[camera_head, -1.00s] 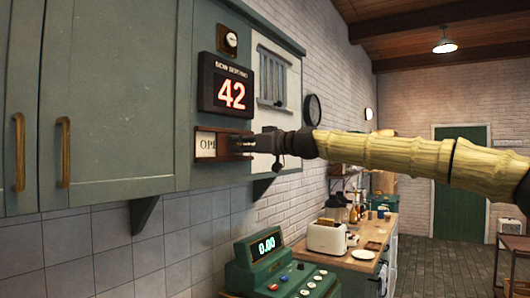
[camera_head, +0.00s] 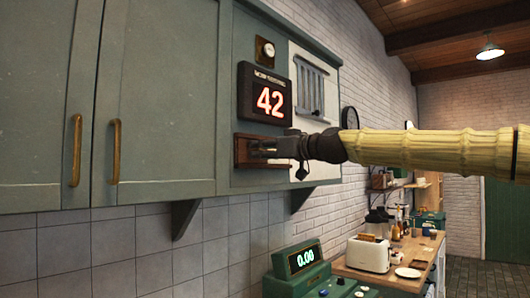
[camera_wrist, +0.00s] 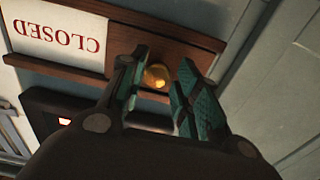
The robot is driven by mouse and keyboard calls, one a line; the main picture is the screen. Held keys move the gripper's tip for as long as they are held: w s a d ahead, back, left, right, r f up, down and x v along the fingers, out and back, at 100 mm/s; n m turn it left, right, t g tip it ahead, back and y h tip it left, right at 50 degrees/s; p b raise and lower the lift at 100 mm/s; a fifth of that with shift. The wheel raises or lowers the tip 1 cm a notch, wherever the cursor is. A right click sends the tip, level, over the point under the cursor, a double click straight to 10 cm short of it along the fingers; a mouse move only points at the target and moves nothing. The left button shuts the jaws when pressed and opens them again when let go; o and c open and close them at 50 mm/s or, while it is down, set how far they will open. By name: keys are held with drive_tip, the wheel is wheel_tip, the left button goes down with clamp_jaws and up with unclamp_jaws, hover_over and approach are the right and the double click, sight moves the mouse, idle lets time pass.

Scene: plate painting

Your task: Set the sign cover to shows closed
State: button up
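The sign is a brown wooden frame (camera_head: 240,152) on the cabinet side below the "42" display. It also shows upside down in the wrist view, where white "CLOSED" lettering board (camera_wrist: 55,38) is uncovered at the left. The wooden sign cover (camera_wrist: 185,50) with a round brass knob (camera_wrist: 156,77) sits beside it. In the head view the cover is at the left end and no lettering shows; my gripper hides the right end. My gripper (camera_wrist: 160,82) is open, its fingers on either side of the knob. A gap shows by the right finger; contact at the left finger is unclear.
The lit "42" display (camera_head: 265,93) is just above the sign. A grey barred panel (camera_head: 311,88) is to its right. Cabinet doors with brass handles (camera_head: 115,151) are at left. A green cash register (camera_head: 300,272) and a toaster (camera_head: 368,254) stand below.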

drive_tip(key=shift+o, duration=0.4)
drive_tip(key=shift+s+a, duration=0.1)
drive_tip(key=shift+d, duration=0.25)
drive_tip(key=v, duration=1.1)
drive_tip(key=shift+s+d, duration=0.15)
drive_tip(key=shift+s, duration=0.1)
